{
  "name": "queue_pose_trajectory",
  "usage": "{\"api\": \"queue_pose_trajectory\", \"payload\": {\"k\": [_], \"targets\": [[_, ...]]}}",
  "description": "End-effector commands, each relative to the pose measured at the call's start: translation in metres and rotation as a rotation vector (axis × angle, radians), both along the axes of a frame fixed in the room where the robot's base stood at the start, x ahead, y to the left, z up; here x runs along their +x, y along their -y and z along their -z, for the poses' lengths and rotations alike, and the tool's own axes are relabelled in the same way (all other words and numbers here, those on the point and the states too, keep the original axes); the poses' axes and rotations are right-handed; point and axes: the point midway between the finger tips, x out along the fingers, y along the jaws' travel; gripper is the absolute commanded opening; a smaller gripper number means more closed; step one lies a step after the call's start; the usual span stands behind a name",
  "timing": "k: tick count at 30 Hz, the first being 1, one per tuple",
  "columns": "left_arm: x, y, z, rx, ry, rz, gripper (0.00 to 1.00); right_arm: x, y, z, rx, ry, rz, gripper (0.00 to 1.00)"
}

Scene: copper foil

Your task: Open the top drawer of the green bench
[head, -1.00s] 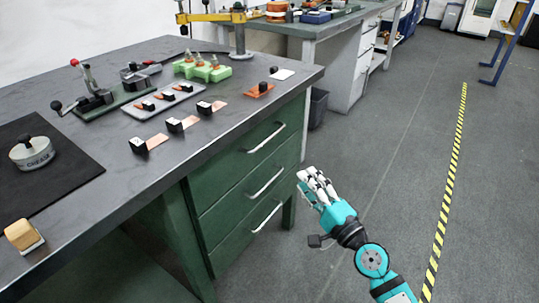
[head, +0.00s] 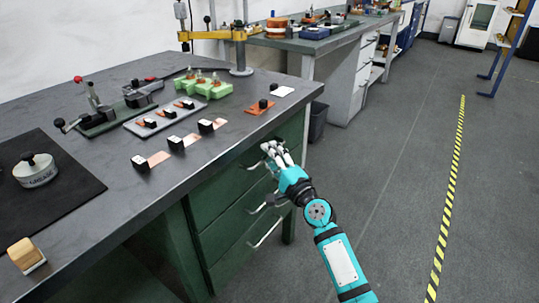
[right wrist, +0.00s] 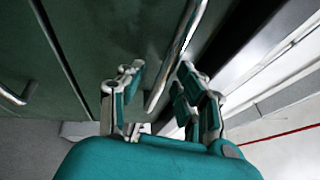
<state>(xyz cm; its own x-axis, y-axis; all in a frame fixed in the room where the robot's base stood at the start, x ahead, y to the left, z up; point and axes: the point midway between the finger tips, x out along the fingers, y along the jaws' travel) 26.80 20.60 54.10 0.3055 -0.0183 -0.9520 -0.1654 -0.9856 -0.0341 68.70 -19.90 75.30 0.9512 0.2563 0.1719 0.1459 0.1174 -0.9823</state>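The green bench (head: 172,215) stands at the left with a dark grey top and a column of drawers on its right side. The top drawer (head: 222,180) is closed, just under the worktop edge. My right gripper (head: 272,152) is at its front and hides most of its handle (head: 252,166). In the right wrist view, the bar handle (right wrist: 184,45) runs between the spread fingers of my right gripper (right wrist: 160,88). The fingers are open around it; whether one touches it is unclear. My left gripper is out of view.
Two lower drawer handles (head: 265,232) stick out below. The worktop (head: 100,205) holds a toggle clamp (head: 95,108), green fixture (head: 204,86) and black-knobbed blocks (head: 176,143). A second bench (head: 345,60) stands behind. The floor to the right is clear.

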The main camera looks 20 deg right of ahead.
Motion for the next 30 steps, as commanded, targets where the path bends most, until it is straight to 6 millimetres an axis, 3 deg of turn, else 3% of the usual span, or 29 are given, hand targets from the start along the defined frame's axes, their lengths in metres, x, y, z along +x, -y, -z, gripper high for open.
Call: {"api": "queue_pose_trajectory", "payload": {"k": [11, 19, 30], "targets": [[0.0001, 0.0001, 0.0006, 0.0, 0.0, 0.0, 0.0, 0.0064, -0.0018, -0.0013, -0.001, 0.0, 0.0, 0.34], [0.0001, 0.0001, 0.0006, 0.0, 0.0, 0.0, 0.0, 0.0062, -0.0017, -0.0011, -0.001, 0.0, 0.0, 0.0], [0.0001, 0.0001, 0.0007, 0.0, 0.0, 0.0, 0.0, 0.006, -0.0018, -0.0001, -0.001, -0.003, 0.0, 0.0]]}}
